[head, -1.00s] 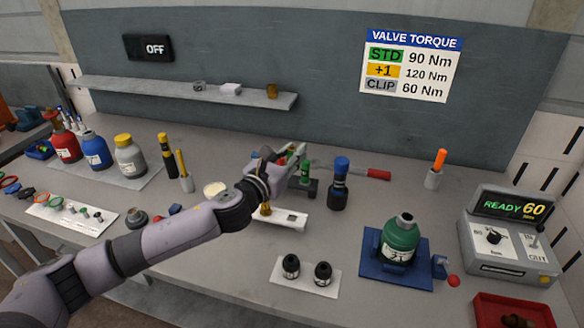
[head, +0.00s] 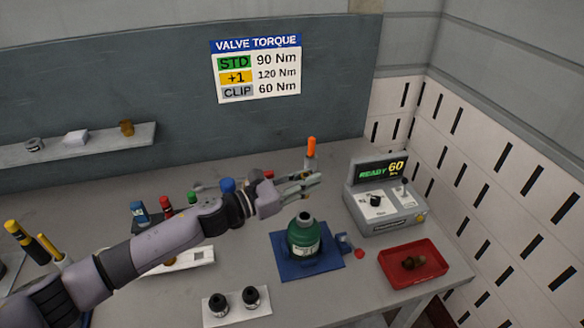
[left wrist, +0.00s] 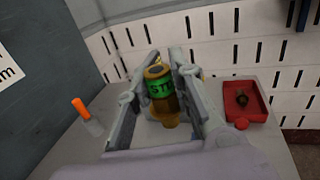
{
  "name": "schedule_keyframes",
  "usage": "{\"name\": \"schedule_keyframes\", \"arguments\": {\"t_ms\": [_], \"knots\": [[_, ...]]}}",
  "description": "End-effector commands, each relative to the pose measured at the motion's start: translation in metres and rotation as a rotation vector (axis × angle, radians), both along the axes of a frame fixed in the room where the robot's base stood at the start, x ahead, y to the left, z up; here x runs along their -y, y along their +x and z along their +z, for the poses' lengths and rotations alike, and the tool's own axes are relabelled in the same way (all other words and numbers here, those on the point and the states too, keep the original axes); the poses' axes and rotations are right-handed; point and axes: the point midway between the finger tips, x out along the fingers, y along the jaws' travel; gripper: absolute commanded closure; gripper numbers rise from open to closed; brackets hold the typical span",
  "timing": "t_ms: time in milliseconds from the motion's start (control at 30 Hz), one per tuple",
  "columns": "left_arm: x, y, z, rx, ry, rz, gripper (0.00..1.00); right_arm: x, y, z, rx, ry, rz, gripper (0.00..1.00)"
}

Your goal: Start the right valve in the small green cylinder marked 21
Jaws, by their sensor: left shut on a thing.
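My left gripper (head: 306,186) is shut on a brass valve with a green STD band (left wrist: 160,87). In the left wrist view the valve stands between the two fingers; in the head view I cannot make it out. The gripper is above the bench, just behind and above the small green cylinder (head: 303,240). The cylinder stands upright in a blue fixture (head: 284,264), its dark neck open at the top. The valve is apart from the neck. The number on the cylinder is too small to read. My right gripper is not in view.
A torque console (head: 388,213) reading READY 60 stands right of the cylinder. A red tray (head: 389,274) holds a brown part. An orange-handled tool (head: 311,148) stands behind the gripper. A white plate (head: 237,310) with two black pieces lies in front.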

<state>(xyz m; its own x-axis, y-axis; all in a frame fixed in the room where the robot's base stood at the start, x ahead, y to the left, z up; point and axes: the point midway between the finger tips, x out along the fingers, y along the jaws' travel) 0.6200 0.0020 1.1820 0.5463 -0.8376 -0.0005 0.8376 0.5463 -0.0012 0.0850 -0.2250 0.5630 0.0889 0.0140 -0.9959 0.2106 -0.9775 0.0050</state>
Motion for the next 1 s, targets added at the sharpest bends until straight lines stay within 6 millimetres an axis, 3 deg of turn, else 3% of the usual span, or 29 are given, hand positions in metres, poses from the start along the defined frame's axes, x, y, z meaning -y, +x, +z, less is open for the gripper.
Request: {"name": "schedule_keyframes", "arguments": {"t_ms": [300, 633, 1000], "knots": [[0.001, -0.001, -0.022, -0.002, -0.001, -0.003, 1.0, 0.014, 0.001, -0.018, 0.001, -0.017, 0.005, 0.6], [0.001, -0.001, -0.058, -0.001, -0.002, -0.002, 1.0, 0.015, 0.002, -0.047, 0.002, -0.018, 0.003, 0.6], [0.001, 0.0, -0.063, 0.0, -0.002, -0.002, 1.0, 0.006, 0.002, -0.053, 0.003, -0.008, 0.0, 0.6]]}}
